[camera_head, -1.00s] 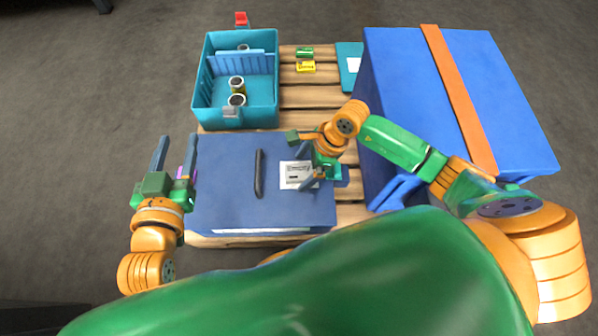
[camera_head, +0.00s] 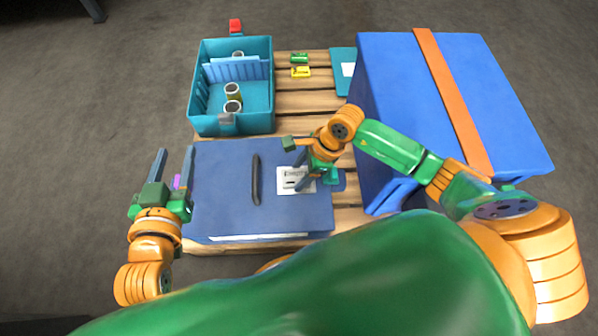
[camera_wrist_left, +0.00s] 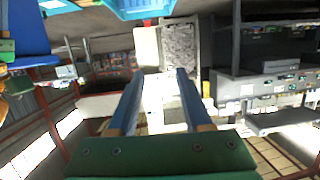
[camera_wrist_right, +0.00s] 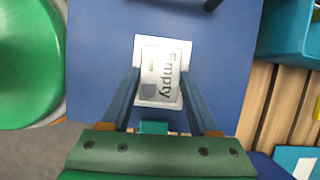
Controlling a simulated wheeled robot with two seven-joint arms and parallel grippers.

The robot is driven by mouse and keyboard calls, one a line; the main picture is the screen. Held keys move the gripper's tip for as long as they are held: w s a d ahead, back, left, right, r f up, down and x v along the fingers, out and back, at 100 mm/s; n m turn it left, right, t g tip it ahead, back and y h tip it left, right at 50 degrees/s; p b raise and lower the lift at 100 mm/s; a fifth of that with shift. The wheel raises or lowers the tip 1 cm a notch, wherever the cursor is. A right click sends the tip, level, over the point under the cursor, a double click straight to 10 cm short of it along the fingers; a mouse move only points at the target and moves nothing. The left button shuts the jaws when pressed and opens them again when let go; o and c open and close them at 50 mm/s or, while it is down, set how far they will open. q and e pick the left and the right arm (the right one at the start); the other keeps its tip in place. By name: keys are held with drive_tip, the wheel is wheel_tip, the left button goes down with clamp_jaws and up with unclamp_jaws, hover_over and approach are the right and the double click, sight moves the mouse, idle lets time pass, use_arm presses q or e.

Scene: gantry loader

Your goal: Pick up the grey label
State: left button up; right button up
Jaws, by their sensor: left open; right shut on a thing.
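The grey label (camera_wrist_right: 160,72) is a pale card printed "Empty", lying over a white square on a blue flat-topped box (camera_head: 220,200). In the head view the label (camera_head: 293,182) shows near the box's right side, partly covered by my right gripper (camera_head: 300,172). In the right wrist view my right gripper (camera_wrist_right: 159,75) has a finger at each side of the label and is shut on it. I cannot tell whether the label is clear of the surface. My left gripper (camera_head: 175,160) is open and empty, left of the blue box.
A dark bar (camera_head: 256,180) lies on the blue box, left of the label. A teal crate (camera_head: 198,122) with several cans stands behind, on a wooden pallet (camera_head: 305,100). A large blue case (camera_head: 395,80) with an orange strap stands close to my right arm.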

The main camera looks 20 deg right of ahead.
sight(292, 177)
wheel_tip(292, 177, up, 3)
drive_tip(key=shift+r+p, duration=0.15)
drive_tip(key=shift+p, duration=0.75)
drive_tip(key=shift+s+r+p, duration=0.8)
drive_tip(key=shift+s+r, duration=0.15)
drive_tip(key=shift+r, duration=0.2)
use_arm(q)
drive_tip(key=s+a+f+g+y+p, duration=0.1)
drive_tip(key=s+a+f+g+p, duration=0.1)
drive_tip(key=s+f+g+p, duration=0.2)
drive_tip(key=s+a+f+g+y+p, duration=0.2)
drive_tip(key=s+a+f+g+p, duration=0.1)
drive_tip(key=s+f+g, duration=0.5)
drive_tip(key=s+f+p, duration=0.1)
drive_tip(key=s+f, duration=0.2)
drive_tip(key=f, duration=0.4)
drive_tip(key=shift+s+f+n, duration=0.2)
drive_tip(key=shift+s+n, duration=0.1)
drive_tip(key=shift+s, duration=0.1)
use_arm(e)
drive_tip(key=s+r, duration=1.1)
drive_tip(key=s, duration=0.1)
drive_tip(key=shift+a+r, duration=0.15)
drive_tip(key=shift+a, duration=0.15)
